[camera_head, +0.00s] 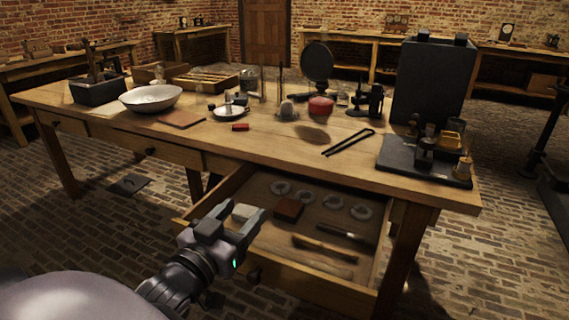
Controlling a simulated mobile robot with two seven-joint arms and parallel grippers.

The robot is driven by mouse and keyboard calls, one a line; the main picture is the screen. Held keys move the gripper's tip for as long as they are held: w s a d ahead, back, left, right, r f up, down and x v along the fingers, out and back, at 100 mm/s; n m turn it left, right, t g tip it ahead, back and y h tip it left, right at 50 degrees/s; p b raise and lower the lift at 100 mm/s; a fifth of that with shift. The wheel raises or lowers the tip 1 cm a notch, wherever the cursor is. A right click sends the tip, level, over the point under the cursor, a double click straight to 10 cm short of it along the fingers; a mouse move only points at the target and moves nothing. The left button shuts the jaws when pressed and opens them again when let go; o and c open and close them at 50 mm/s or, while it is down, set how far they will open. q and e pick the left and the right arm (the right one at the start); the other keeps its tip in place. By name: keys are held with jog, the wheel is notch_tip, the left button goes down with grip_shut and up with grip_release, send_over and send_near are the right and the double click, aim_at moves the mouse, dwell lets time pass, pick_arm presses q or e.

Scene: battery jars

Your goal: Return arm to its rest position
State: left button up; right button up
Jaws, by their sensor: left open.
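My left gripper (240,217) is in the lower middle of the head view. Its jaws are open, with nothing seen between them. It is over the front left part of the open drawer (300,285) of the wooden table (240,148). A pale block (243,212) in the drawer lies behind the jaws and is partly hidden by them. A brown block (289,209) lies just right of the fingertips. My right gripper is not in view.
The drawer also holds several grey rings (333,202) and long tools (345,232). On the table are a white bowl (151,97), a red-topped jar (320,107), black tongs (348,142) and a dark upright panel (433,85).

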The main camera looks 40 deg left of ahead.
pick_arm(q)
jog(key=s+d+f+m+g+h, duration=0.35)
jog(key=d+f, duration=0.45)
jog(key=f, duration=0.6)
jog(key=s+d+f+m+g+h, duration=0.2)
jog(key=s+d+f+g+h, duration=0.15)
jog(key=d+f, duration=0.7)
jog(key=a+r+p, duration=0.3)
jog(key=r+p, duration=0.6)
jog(key=p, duration=0.5)
jog(key=shift+a, duration=0.4)
jog(key=shift+a+f+n+y, duration=0.1)
jog(key=shift+n+y, duration=0.15)
jog(key=shift+y, duration=0.05)
